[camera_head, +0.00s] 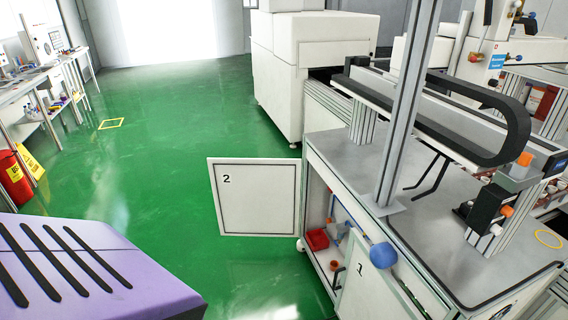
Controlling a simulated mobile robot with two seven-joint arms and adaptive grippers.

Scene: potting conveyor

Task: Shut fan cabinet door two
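Fan cabinet door two (256,205) is a white panel with a dark border and a black "2". It stands open, swung out to the left from the front of the cabinet (317,200) over the green floor. Its right edge is at the cabinet's frame. The opening beside it shows a red bin (317,239) and some blue and orange parts inside. A panel marked "1" (362,290) is on the near part of the cabinet. Neither of my grippers is in view.
A blue ball-shaped knob (383,255) stands out near panel one. A metal post (402,110) rises from the grey cabinet top (345,152). The green floor left of door two is clear. A red bin (14,178) stands at the far left.

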